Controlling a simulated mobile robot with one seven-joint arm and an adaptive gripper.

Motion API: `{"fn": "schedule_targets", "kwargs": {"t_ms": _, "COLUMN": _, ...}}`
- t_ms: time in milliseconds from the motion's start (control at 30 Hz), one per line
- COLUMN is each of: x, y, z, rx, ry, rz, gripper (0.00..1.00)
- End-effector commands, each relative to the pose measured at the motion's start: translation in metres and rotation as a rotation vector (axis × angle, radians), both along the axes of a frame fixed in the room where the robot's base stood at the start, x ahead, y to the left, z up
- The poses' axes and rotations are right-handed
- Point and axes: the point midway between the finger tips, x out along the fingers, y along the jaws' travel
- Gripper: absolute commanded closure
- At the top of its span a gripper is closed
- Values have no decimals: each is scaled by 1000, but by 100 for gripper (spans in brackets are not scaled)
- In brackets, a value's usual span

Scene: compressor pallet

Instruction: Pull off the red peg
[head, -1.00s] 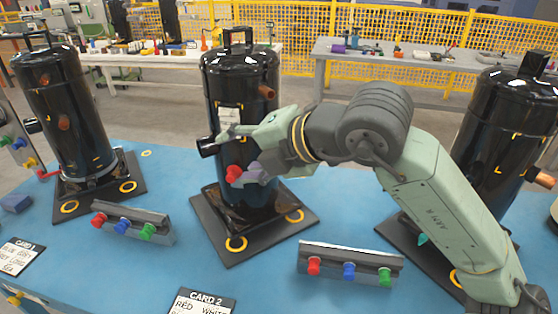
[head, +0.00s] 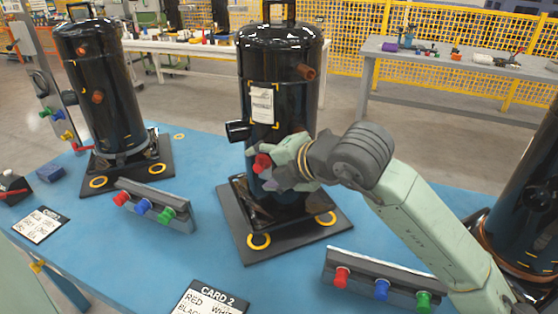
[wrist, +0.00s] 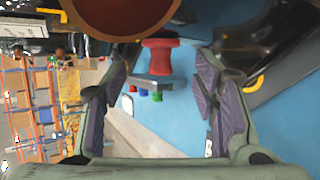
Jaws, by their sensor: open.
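The red peg (head: 262,163) sits on the front of the middle black compressor (head: 281,80), below its white label. In the wrist view, the red peg (wrist: 160,57) shows upright and spool-shaped between the two fingers. My gripper (head: 272,168) is at the peg from the right in the head view, and its fingers partly cover the compressor front. In the wrist view, my gripper (wrist: 161,72) is open, with purple pads on both sides of the peg and a gap on each side. Where the peg meets the compressor is hard to see.
A rack (head: 380,283) with red, blue and green pegs lies at the front right; a similar rack (head: 153,206) lies at the left. Other compressors stand left (head: 100,80) and right (head: 525,200). A large brown round shape (wrist: 120,15) fills the wrist view's top.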

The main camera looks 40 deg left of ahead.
Motion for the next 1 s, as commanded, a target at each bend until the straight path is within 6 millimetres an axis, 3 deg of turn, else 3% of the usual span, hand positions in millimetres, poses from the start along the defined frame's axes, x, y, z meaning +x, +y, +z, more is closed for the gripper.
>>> {"fn": "schedule_targets", "kwargs": {"t_ms": 167, "x": 2, "y": 12, "z": -7, "rx": 0, "ry": 0, "rz": 1, "gripper": 46}}
{"fn": "schedule_targets", "kwargs": {"t_ms": 467, "x": 3, "y": 13, "z": -9, "rx": 0, "ry": -1, "rz": 0, "gripper": 46}}
{"fn": "schedule_targets", "kwargs": {"t_ms": 1000, "x": 3, "y": 13, "z": -9, "rx": 1, "ry": -1, "rz": 1, "gripper": 80}}
